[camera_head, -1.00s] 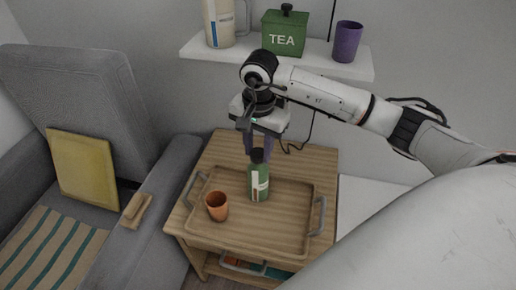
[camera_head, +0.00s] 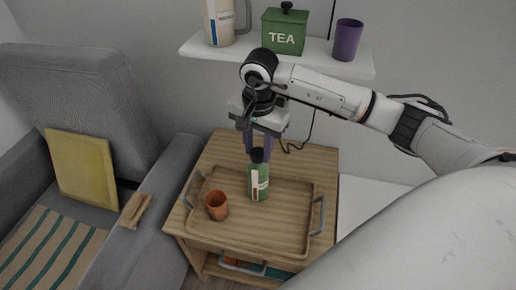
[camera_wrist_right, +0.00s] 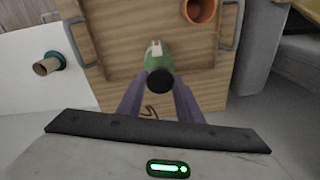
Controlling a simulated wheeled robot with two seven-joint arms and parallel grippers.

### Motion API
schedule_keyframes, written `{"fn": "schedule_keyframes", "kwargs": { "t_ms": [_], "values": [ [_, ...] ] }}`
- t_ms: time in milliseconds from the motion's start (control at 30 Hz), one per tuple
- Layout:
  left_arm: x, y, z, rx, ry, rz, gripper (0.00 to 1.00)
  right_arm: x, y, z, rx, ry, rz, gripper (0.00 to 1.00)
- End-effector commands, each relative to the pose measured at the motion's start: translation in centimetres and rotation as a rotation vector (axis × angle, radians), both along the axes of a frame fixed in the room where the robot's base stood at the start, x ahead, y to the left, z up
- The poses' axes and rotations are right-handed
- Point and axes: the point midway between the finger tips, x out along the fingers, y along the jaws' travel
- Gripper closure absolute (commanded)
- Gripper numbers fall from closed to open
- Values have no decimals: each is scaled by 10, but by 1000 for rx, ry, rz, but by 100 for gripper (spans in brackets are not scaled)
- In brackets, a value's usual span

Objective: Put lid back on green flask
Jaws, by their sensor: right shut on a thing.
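The green flask (camera_head: 258,182) stands upright on the wooden tray (camera_head: 280,240), with a pale label on its side. The black lid (camera_head: 257,155) sits at the top of the flask, in line with its neck; I cannot tell whether it is fully seated. In the right wrist view the lid (camera_wrist_right: 160,82) hides the flask's mouth, and part of the green body (camera_wrist_right: 158,58) shows behind it. My right gripper (camera_head: 260,150) points down over the flask, its purple fingers shut on the lid from both sides. My left gripper is not in view.
An orange cup (camera_head: 216,206) stands on the tray left of the flask. The tray has grey handles (camera_head: 318,215). Above, a white shelf (camera_head: 300,57) holds a green tea tin (camera_head: 284,32), a purple cup (camera_head: 347,40) and a pitcher (camera_head: 219,22). A grey sofa (camera_head: 150,220) stands at left.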

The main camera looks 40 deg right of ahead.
Motion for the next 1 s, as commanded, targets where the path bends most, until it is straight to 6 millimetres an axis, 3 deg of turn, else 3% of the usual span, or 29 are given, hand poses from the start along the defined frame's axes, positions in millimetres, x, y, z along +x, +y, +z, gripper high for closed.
{"fn": "schedule_keyframes", "kwargs": {
  "t_ms": [200,233,333,567,667,1000],
  "values": [
    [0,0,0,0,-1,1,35,0,0,0,1,0,0,88],
    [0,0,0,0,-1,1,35,0,0,0,1,0,0,64],
    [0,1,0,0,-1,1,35,0,0,0,1,0,0,47],
    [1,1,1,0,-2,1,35,0,0,0,0,1,0,44],
    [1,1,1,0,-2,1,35,0,0,0,0,1,0,27],
    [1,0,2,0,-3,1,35,0,0,1,1,0,0,27]
  ]
}}
